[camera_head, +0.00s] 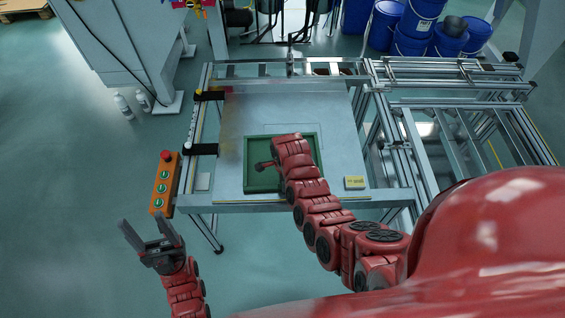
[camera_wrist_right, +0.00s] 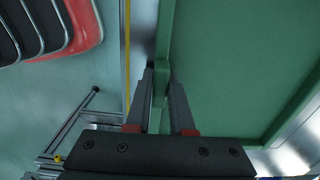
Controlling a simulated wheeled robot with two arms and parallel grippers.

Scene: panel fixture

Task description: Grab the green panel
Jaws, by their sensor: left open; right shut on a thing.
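The green panel (camera_head: 258,184) is a flat green piece with a raised rim, lying on the grey metal table (camera_head: 232,125). In the right wrist view, my right gripper (camera_wrist_right: 160,78) is shut on a small green tab at the edge of the panel (camera_wrist_right: 235,70), one finger on each side. My left gripper (camera_head: 143,220) is open and empty, in front of the table's left corner and apart from the panel.
An orange button box (camera_head: 164,184) with a red knob and green buttons is at the table's left front corner, near my left gripper. A yellow label block (camera_head: 355,182) sits at the right front. Aluminium frames (camera_head: 460,95) stand to the right. Blue drums (camera_head: 410,30) stand behind.

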